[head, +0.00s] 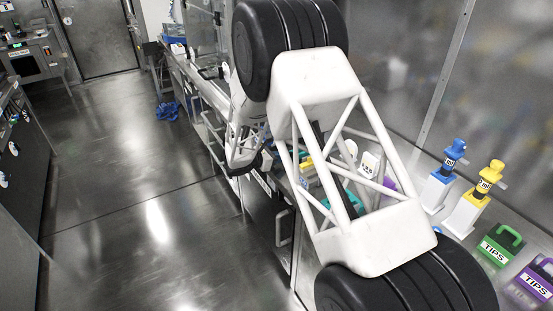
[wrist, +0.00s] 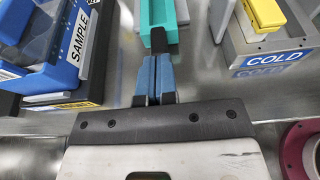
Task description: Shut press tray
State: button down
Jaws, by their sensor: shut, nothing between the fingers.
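In the wrist view my gripper (wrist: 158,60) is shut, its two blue fingers together with nothing between them. The fingers point toward a narrow teal tray-like piece (wrist: 165,12) with a dark part at its near end. The fingertips overlap that dark part in the picture; I cannot tell whether they touch it. At the left stands a blue and black unit (wrist: 40,40) with a white SAMPLE label (wrist: 80,36). No press is clearly recognisable, and I cannot tell which piece is its tray. In the head view my arm hides the gripper and much of the bench.
A grey COLD box (wrist: 275,55) with a yellow item (wrist: 264,12) stands right of the fingers. A maroon ring (wrist: 298,150) is at lower right. In the head view, blue (head: 446,165) and yellow (head: 482,188) topped dispensers and TIPS boxes (head: 497,245) line the bench's right side.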

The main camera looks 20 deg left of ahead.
jog(key=w+d, duration=0.4)
jog(key=shift+w+d, duration=0.4)
jog(key=shift+r, duration=0.1)
jog(key=shift+s+a, duration=0.35)
jog(key=f+v, duration=0.1)
jog(key=v, duration=1.2)
jog(key=shift+s+a, duration=0.2)
jog(key=shift+s, duration=0.05)
jog(key=shift+r, duration=0.15)
